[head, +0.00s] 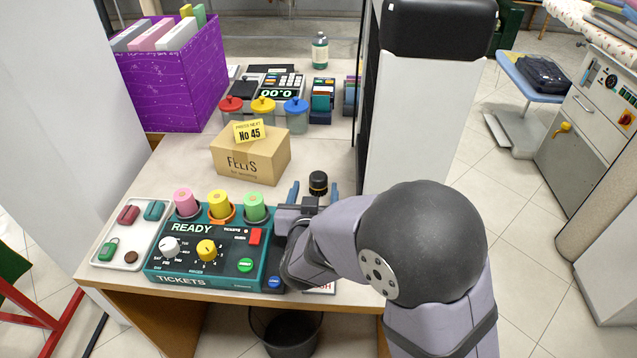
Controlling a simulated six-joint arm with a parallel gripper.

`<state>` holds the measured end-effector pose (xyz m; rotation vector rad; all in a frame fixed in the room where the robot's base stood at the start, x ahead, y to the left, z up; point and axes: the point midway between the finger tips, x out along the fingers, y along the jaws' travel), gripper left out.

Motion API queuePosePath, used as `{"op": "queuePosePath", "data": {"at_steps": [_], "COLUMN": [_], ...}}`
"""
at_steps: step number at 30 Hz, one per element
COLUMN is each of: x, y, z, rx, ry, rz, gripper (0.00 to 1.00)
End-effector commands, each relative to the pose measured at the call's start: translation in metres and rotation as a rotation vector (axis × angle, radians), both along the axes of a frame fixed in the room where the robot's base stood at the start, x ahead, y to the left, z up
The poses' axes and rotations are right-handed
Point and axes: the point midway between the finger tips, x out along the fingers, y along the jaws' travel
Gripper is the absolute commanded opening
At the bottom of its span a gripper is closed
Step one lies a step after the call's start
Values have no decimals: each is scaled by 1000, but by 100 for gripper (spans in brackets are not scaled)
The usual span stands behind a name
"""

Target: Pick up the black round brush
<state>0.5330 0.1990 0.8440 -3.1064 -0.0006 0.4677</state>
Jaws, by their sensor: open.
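The black round brush (318,183) stands on the counter, a short dark cylinder with a thin gold-brown band around it. My gripper (314,189) is open, with one blue finger to the left of the brush and the other to its right. The brush shows in the gap between the fingertips, and nothing is held. I cannot tell whether either finger touches it. The lower part of the brush is partly hidden by my gripper.
A teal ticket machine (215,252) with colored rolls stands left of my gripper. A cardboard box (252,160) with a yellow number sign sits behind it. Lidded jars (264,112) stand farther back. A white tray (117,232) is at left. A pale column (415,125) rises at right.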

Motion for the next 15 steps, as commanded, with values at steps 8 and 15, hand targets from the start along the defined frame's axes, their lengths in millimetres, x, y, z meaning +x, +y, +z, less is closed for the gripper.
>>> {"op": "queuePosePath", "data": {"at_steps": [8,15], "x": [33,48], "y": [-5,-4], "z": [-6,-11], "rx": [-1,0], "ry": [1,0], "rz": [-3,0], "gripper": [58,58]}}
